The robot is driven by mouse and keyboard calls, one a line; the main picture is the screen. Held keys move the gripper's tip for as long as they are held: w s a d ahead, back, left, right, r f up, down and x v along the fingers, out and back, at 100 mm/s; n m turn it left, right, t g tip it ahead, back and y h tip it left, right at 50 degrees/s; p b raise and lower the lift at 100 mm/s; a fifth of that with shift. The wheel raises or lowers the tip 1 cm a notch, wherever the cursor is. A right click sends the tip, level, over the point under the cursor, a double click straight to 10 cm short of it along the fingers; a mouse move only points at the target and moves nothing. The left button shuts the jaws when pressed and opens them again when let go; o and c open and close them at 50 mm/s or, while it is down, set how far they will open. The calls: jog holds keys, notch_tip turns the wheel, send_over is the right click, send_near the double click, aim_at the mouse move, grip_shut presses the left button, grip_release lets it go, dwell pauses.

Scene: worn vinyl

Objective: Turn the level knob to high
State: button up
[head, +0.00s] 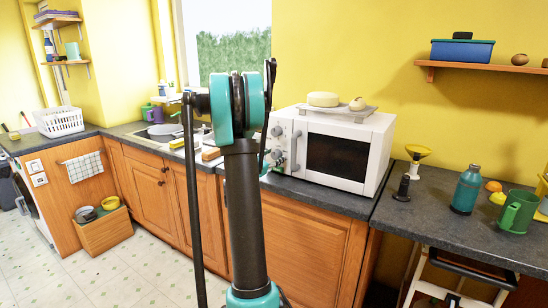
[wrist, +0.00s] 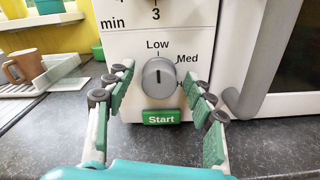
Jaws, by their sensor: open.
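The level knob (wrist: 158,78) is a round grey dial on the white microwave (head: 345,125). Its dark mark points straight up, just below the word Low. Med is printed to its upper right, and a label starting with H to its right is mostly hidden by my right finger. My gripper (wrist: 160,82) is open, with its green-padded fingers on the left and right of the knob in the picture and no visible contact with it. In the head view my arm hides most of the gripper.
A green Start button (wrist: 161,117) is just below the knob. The microwave's door handle (wrist: 262,62) stands out close to the right finger. A mug (wrist: 24,66) and a draining tray (wrist: 50,78) are at the left. The dark counter (head: 330,197) is clear before the microwave.

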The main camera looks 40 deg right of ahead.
jog(key=c, duration=1.2)
jog(key=shift+o, duration=0.2)
